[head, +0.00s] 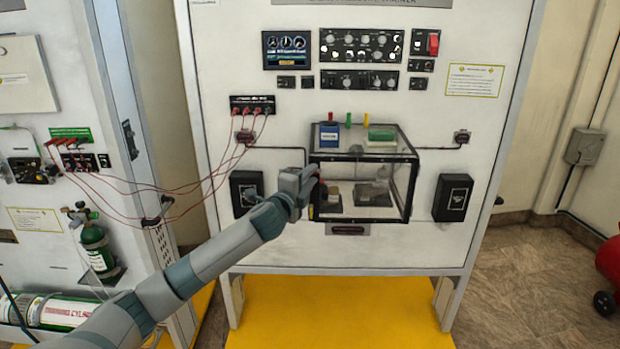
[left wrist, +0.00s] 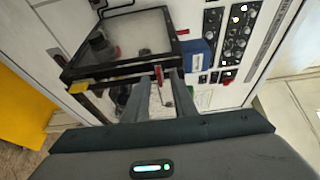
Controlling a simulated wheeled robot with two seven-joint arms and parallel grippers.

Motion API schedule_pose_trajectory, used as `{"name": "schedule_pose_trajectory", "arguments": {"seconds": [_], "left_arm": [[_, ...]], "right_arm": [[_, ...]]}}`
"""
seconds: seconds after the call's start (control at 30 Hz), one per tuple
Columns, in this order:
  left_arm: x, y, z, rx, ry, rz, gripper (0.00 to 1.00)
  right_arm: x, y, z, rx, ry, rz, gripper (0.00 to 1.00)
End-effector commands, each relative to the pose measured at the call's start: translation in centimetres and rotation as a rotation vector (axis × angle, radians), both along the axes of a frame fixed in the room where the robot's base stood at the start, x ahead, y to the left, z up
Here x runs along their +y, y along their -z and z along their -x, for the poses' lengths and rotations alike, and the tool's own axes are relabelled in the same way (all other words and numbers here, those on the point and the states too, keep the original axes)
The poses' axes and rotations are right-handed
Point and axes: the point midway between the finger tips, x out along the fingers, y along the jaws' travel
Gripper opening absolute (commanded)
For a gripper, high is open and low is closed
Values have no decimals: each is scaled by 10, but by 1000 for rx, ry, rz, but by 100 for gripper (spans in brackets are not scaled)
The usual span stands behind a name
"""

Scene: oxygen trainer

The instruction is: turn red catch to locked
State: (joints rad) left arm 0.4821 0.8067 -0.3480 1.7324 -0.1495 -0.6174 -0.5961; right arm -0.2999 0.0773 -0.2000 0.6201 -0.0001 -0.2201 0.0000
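The red catch (left wrist: 159,74) shows in the left wrist view as a small red bar at the edge of the clear box, in line with the gap between my fingertips. In the head view only a bit of red (head: 318,174) shows beside my gripper. My left gripper (head: 310,180) is at the left front edge of the clear box. Its fingers (left wrist: 160,78) stand apart in the left wrist view, and I see no clear contact with the catch. The clear box (head: 409,187) has a black frame and appears closed. My right gripper is not in view.
A blue block (head: 329,136) and a green block (head: 382,133) are on top of the box near coloured pegs. Black holders (head: 453,198) flank it on the panel. Red cables (head: 205,187) hang at the left, close to my arm. The yellow floor mat (head: 338,310) is clear.

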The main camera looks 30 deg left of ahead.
Motion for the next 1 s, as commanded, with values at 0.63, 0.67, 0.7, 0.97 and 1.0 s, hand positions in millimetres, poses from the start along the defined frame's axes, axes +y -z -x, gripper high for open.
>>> {"name": "schedule_pose_trajectory", "arguments": {"seconds": [0.63,0.67,0.7,0.97,1.0], "left_arm": [[-4,4,23,1,2,0,24],[-5,4,27,1,2,0,24],[-6,4,33,0,3,-1,24],[-13,5,76,1,3,-1,24],[-14,5,83,1,3,-1,24]], "right_arm": [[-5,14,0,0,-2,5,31],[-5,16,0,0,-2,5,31],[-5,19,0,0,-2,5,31],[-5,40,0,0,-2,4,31],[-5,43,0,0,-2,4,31]]}}
